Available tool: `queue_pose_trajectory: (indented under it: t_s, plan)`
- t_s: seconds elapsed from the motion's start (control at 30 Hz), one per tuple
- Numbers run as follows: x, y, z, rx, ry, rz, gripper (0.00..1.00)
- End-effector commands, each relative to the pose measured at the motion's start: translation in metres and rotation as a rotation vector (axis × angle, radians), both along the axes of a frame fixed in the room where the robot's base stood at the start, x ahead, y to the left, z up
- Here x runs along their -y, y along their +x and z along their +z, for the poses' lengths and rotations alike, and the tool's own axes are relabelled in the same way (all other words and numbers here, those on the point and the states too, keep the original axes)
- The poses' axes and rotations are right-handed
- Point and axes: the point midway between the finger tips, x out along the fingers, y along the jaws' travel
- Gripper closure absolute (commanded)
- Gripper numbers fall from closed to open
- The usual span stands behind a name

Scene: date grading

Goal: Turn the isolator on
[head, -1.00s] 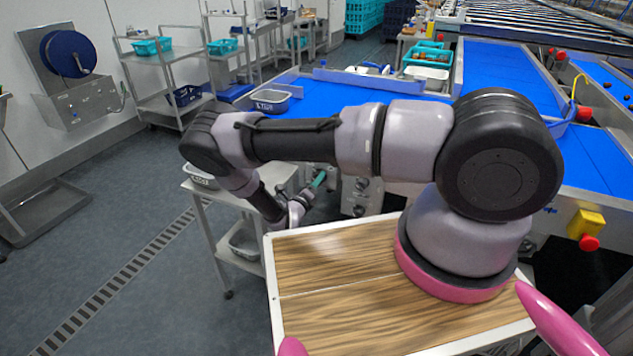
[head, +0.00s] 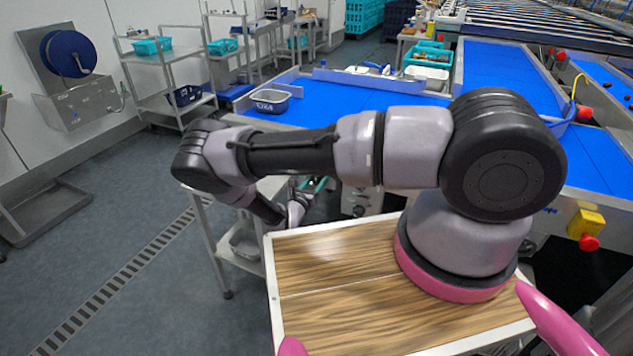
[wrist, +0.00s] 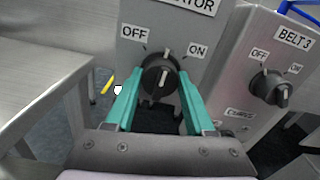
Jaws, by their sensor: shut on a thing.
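The isolator knob (wrist: 158,80) is a black rotary switch on a grey metal box (wrist: 135,28), in the middle of the wrist view. OFF is printed at its upper left and ON at its upper right. Its white mark points roughly upward, between the two words. My gripper (wrist: 163,70) has its teal fingers on either side of the knob, shut on it. In the head view my gripper (head: 315,185) is small and partly hidden behind my arm, and the knob cannot be made out there.
A second box with a BELT 3 knob (wrist: 269,88) stands close on the right. A metal table (wrist: 50,75) is at the left in the wrist view. The blue conveyor (head: 335,97) lies behind my arm. Open floor (head: 110,215) is at the left.

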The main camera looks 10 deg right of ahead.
Motion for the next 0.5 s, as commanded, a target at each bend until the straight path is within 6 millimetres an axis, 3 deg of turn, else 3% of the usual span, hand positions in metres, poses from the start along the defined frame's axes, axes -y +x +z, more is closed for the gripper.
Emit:
queue_pose_trajectory:
  t_s: [0.5]
  plan:
    - [-0.0014, -0.0001, -0.0006, 0.276, 0.383, 0.002, 1.0]
